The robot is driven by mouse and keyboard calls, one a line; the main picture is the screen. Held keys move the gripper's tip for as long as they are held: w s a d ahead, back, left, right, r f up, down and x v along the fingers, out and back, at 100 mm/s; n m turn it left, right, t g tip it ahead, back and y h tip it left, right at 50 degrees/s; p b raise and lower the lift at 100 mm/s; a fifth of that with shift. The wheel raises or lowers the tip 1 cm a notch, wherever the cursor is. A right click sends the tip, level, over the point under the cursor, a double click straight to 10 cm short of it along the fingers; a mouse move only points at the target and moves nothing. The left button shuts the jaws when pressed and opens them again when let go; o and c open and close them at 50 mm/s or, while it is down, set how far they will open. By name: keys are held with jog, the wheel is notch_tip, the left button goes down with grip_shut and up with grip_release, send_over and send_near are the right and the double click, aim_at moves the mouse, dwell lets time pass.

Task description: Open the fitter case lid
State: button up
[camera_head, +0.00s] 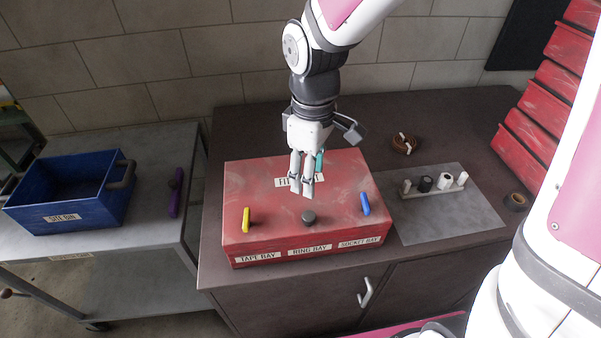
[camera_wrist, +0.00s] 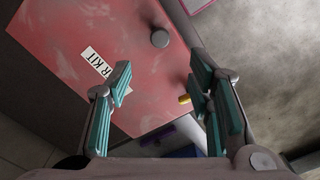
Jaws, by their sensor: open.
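The fitter case is a red box (camera_head: 265,205) on the dark bench, with its lid down. Its front edge carries the labels TAPE BAY, RING BAY and SOCKET BAY. On the lid are a yellow handle (camera_head: 246,220), a dark round knob (camera_head: 308,217) and a blue handle (camera_head: 365,204). My gripper (camera_head: 308,192) is open above the lid, behind the knob, and partly covers the lid label. In the wrist view the open fingers (camera_wrist: 160,100) have the label between and beyond them; the knob (camera_wrist: 160,39) shows beyond the fingers. The gap to the lid is hard to judge.
A grey mat (camera_head: 440,222) right of the case holds a rack of small parts (camera_head: 435,184). A brown ring coil (camera_head: 404,143) and a dark tape roll (camera_head: 516,201) lie nearby. A blue bin (camera_head: 65,215) and purple handle (camera_head: 176,193) are on the left table. Red bins (camera_head: 545,110) stand right.

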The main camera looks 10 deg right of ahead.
aim_at(309, 215)
notch_tip(309, 215, down, 13)
jog(key=shift+r, duration=0.1)
dwell(0.3)
grip_shut()
